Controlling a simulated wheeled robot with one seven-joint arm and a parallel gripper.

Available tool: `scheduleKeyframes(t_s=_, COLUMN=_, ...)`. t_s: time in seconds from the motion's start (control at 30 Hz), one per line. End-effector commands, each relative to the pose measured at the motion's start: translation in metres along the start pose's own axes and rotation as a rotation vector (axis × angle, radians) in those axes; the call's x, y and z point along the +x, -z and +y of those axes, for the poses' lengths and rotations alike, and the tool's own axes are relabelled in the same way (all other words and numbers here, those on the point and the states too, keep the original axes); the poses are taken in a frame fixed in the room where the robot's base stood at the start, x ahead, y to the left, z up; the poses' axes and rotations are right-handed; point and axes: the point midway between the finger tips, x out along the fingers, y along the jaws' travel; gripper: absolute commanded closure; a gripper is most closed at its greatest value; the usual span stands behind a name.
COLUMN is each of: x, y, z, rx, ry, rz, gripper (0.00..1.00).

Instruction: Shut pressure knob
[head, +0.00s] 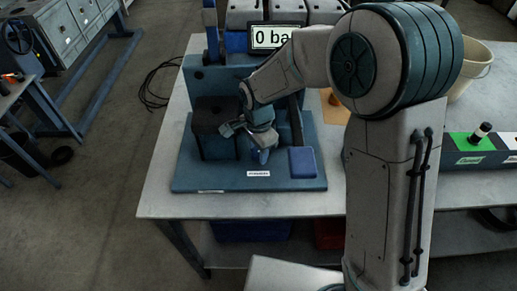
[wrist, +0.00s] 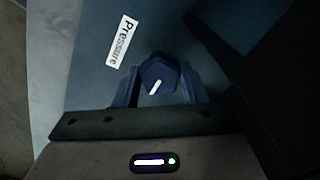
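The pressure knob (wrist: 158,72) is a dark blue knob with a white pointer line. It shows in the wrist view beside a white label reading "Pressure" (wrist: 121,42). The pointer line slants toward the lower left of that view. My gripper (wrist: 160,85) has one finger on each side of the knob, with no clear gap to it. In the head view my gripper (head: 262,150) points down at the front of the blue test stand (head: 215,180). The knob itself is mostly hidden there by the gripper. A display (head: 270,37) behind reads "0 ba", its right end hidden by my arm.
A dark block (head: 214,115) stands on the stand just left of my gripper, and a blue pad (head: 302,162) lies to its right. The table (head: 160,195) is clear at its front left. A bucket (head: 474,65) and a green-and-white box (head: 470,150) are at the right.

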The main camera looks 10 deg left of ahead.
Motion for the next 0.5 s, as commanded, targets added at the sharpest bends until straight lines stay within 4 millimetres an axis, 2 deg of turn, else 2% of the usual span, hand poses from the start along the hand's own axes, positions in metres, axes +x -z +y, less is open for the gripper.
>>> scheduleKeyframes(t_s=0.17, x=0.0009, y=-0.0002, z=-0.0002, rx=0.014, ry=0.0, rz=0.001, gripper=0.85)
scheduleKeyframes(t_s=0.5, x=0.0011, y=-0.0001, z=-0.0005, rx=0.249, ry=0.001, rz=0.001, gripper=0.85)
